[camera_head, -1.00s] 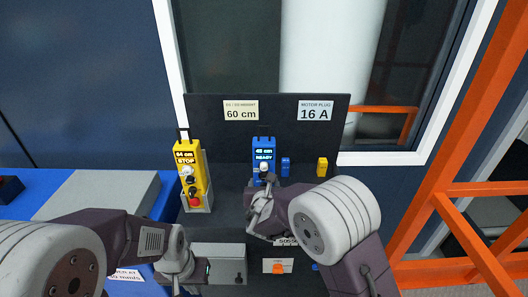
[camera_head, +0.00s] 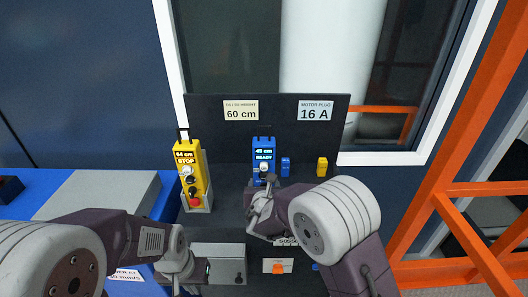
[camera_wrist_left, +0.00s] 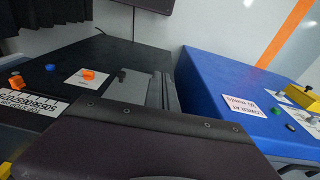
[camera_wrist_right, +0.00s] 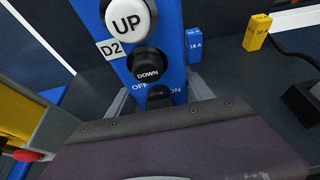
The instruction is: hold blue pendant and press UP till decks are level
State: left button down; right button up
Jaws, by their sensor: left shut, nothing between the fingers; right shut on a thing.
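The blue pendant (camera_head: 263,152) stands upright on the dark bench, its lit display showing a cm figure and READY. My right gripper (camera_head: 260,190) is shut on its lower part, with a finger on either side. The right wrist view shows the white UP button (camera_wrist_right: 131,18), the black DOWN button (camera_wrist_right: 149,66) below it, a D2 label and an OFF/ON switch (camera_wrist_right: 159,97). My left gripper (camera_head: 203,270) is shut and empty, low beside a grey box (camera_head: 232,250). The yellow pendant (camera_head: 190,170) reads 64 cm STOP. The decks cannot be made out.
A blue 16 A plug (camera_head: 285,166) and a yellow plug (camera_head: 322,167) stand right of the blue pendant. Signs on the back panel read 60 cm (camera_head: 240,111) and 16 A (camera_head: 315,111). An orange frame (camera_head: 470,180) rises at the right; a blue table (camera_head: 40,190) is at the left.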

dwell(0.6)
pick_arm(q)
jog(key=m+t+h, duration=0.4)
jog(key=m+t, duration=0.1)
jog(key=m, duration=1.2)
send_near(260, 169)
notch_tip(260, 169, up, 2)
jog(key=s, duration=0.2)
jog(key=shift+s+r, duration=0.1)
jog(key=shift+s, duration=0.05)
jog(key=shift+a, duration=0.1)
jog(key=x, duration=1)
jog(key=shift+s, duration=0.2)
jog(key=shift+d, duration=0.2)
